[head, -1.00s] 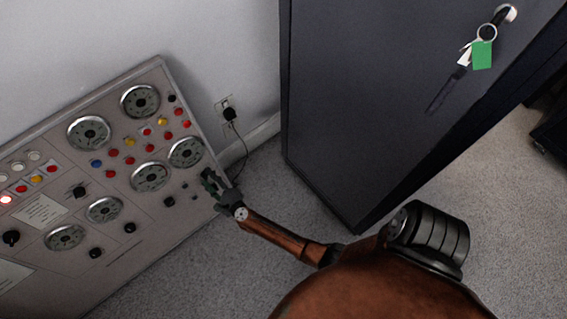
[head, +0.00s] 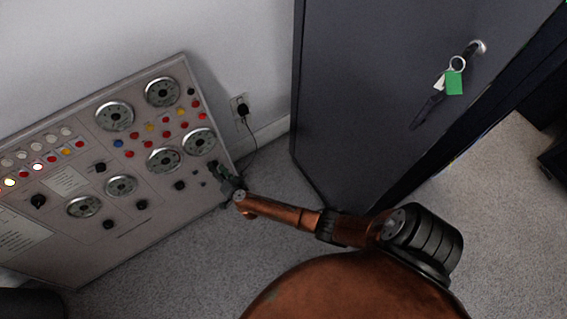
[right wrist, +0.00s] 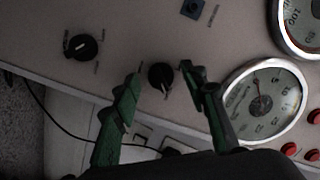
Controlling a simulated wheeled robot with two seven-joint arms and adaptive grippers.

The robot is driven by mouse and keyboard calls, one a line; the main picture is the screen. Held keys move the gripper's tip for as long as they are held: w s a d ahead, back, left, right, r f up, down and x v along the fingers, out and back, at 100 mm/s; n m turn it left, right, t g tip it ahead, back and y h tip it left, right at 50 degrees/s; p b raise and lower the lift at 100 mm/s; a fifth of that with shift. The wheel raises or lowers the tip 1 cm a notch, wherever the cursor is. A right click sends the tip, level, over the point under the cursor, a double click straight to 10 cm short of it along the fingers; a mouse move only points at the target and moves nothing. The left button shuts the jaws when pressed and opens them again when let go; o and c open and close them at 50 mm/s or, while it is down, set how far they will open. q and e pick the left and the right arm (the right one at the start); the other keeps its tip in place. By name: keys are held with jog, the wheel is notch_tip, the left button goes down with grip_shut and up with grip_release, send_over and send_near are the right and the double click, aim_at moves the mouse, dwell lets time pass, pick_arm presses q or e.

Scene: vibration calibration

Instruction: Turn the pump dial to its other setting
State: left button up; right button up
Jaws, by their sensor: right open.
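A control panel (head: 130,225) with several black knobs leans at the left in the head view; I cannot read which label says pump. My right gripper (head: 219,172) is at its right edge, near the lower right knobs. In the right wrist view, my open right gripper (right wrist: 161,74) has one finger on each side of a black dial (right wrist: 160,75), with gaps visible. The dial's pointer mark is turned downward in the picture. A second black dial (right wrist: 82,46) sits to the left, outside the fingers. My left gripper is not in view.
Round gauges (head: 199,142) and coloured buttons cover the panel above the knobs. A wall socket with a plug (head: 242,108) and cord is behind. A dark cabinet (head: 370,90) with hanging keys (head: 453,82) stands to the right. Carpet lies between.

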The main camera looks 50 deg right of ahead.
jog(key=shift+f+n+b, duration=0.2)
jog(key=shift+n+b, duration=0.1)
jog(key=shift+n, duration=0.2)
jog(key=shift+n+b, duration=0.3)
jog(key=shift+b, duration=0.05)
jog(key=r+p+v, duration=0.1)
jog(key=p+v, duration=0.5)
jog(key=v, duration=0.2)
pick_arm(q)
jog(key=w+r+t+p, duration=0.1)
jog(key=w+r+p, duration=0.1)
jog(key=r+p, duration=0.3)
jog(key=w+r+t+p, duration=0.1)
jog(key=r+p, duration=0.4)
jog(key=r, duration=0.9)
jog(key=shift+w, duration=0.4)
pick_arm(e)
jog(key=s+d+f+n+g+y, duration=0.1)
jog(key=s+d+f+n, duration=0.1)
jog(key=s, duration=0.6)
jog(key=s+d+f+n+g+y, duration=0.1)
jog(key=s+d+f+n, duration=0.1)
jog(key=s, duration=0.6)
jog(key=s+d+f+n+g+y, duration=0.1)
jog(key=s+f+n, duration=0.3)
jog(key=s, duration=0.5)
jog(key=shift+d+f+g, duration=0.5)
jog(key=shift+d, duration=0.3)
jog(key=shift+s, duration=0.1)
